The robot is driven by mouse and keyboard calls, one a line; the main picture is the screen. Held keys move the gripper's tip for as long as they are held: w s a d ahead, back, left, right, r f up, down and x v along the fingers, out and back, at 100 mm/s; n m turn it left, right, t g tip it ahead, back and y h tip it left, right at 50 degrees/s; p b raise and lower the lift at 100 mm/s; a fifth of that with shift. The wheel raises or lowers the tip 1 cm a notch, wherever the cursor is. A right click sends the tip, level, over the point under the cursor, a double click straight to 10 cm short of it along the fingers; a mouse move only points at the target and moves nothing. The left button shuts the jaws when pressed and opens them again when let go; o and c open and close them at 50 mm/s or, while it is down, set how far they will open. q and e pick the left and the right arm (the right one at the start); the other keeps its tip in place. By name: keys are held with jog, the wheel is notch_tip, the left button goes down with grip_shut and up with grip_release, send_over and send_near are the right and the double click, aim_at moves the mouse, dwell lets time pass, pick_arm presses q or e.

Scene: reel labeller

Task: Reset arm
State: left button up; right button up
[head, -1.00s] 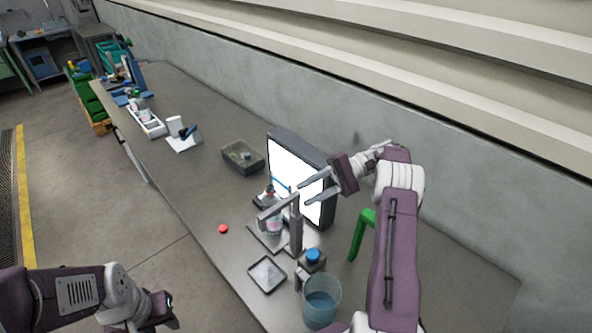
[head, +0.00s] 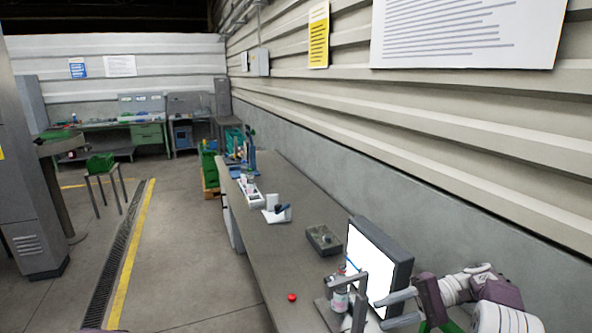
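My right gripper (head: 398,309) is at the lower right, with its two grey fingers apart and nothing between them. It is in front of the lower right part of a monitor (head: 372,262) with a white lit screen. A grey metal stand (head: 360,300) with a small bottle (head: 340,299) is just left of the fingers. My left gripper is out of the picture.
The long grey bench (head: 262,250) runs along the wall. It holds a red button (head: 292,297), a dark grey tray (head: 323,240), a white box (head: 249,194) and a blue device (head: 249,160). Open floor (head: 185,270) lies to the left.

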jog(key=s+a+r+n+g+h, duration=0.25)
jog(key=a+r, duration=0.25)
jog(key=a, duration=0.3)
jog(key=s+a+f+h, duration=0.5)
jog(key=s+a, duration=0.1)
jog(key=s, duration=0.4)
jog(key=s+d+f+t+h+b, duration=0.1)
jog(key=s+d+f+t+h, duration=0.1)
jog(key=s+d+f+h, duration=0.5)
jog(key=w+d+f+n+t, duration=0.1)
jog(key=w+d+f+t, duration=0.2)
jog(key=f, duration=0.3)
jog(key=shift+f, duration=0.15)
